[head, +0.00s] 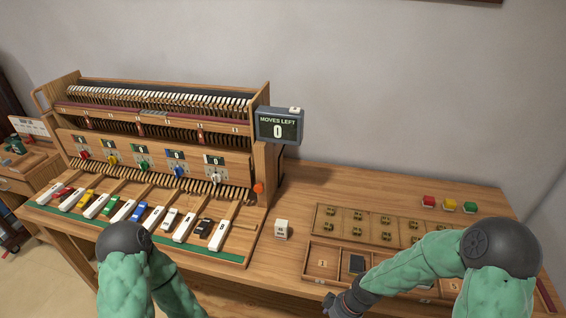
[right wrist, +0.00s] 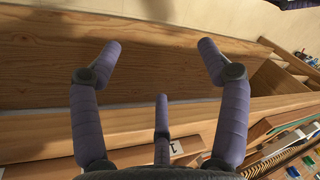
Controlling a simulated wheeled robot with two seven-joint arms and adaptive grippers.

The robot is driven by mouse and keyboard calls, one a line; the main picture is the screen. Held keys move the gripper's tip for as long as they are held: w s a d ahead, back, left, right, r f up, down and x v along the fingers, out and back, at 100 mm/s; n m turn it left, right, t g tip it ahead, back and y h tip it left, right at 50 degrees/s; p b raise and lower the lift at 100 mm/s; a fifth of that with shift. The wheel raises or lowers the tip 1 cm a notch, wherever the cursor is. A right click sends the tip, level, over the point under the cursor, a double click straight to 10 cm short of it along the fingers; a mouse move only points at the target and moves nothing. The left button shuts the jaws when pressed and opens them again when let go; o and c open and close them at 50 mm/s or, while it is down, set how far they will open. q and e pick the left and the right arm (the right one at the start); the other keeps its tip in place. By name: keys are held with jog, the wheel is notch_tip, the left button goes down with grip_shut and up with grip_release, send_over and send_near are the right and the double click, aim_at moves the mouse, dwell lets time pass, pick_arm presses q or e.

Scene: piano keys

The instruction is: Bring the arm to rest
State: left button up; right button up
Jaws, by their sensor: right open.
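My right gripper (right wrist: 160,62) is open and empty in the right wrist view, its purple fingers spread apart above wooden boards. In the head view my right arm reaches in from the right, and the dark right hand (head: 345,303) is at the bottom edge, in front of the compartment tray (head: 322,246). My left arm shows at the bottom left, below the piano keys, but its gripper is out of view. The wooden piano mechanism (head: 160,150) stands on the left, with white keys and small coloured cars along its front.
A white block (head: 281,229) stands on the table (head: 300,190) between the piano and the tray. The table behind the tray is mostly clear.

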jog(key=s+a+f+m, duration=0.4)
jog(key=s+f+m, duration=0.4)
jog(key=f, duration=0.3)
jog(key=shift+s+m+y, duration=0.2)
jog(key=shift+m+y, duration=0.1)
jog(key=shift+m, duration=0.1)
